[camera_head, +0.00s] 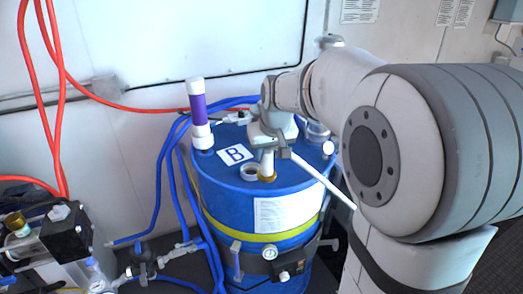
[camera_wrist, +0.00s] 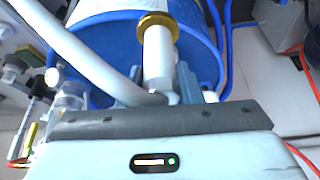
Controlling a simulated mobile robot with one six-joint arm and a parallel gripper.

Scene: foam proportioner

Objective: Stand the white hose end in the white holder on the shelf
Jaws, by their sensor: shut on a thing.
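My gripper (camera_head: 268,140) is over the top of the blue drum (camera_head: 225,183) and is shut on the white hose end (camera_head: 268,162). The white hose end is upright, its lower part at the brass ring (camera_head: 267,177) on the drum top. In the wrist view the white tube (camera_wrist: 158,55) runs from my gripper to the brass ring (camera_wrist: 157,23) and appears to pass into it. The white hose (camera_head: 322,182) trails down to the right in the head view. I cannot make out the white holder or the shelf in either view.
A purple and white cylinder (camera_head: 198,110) stands on the drum's left rim. Blue hoses (camera_head: 163,180) run left of the drum. Fittings and a black block (camera_head: 67,232) stand at lower left.

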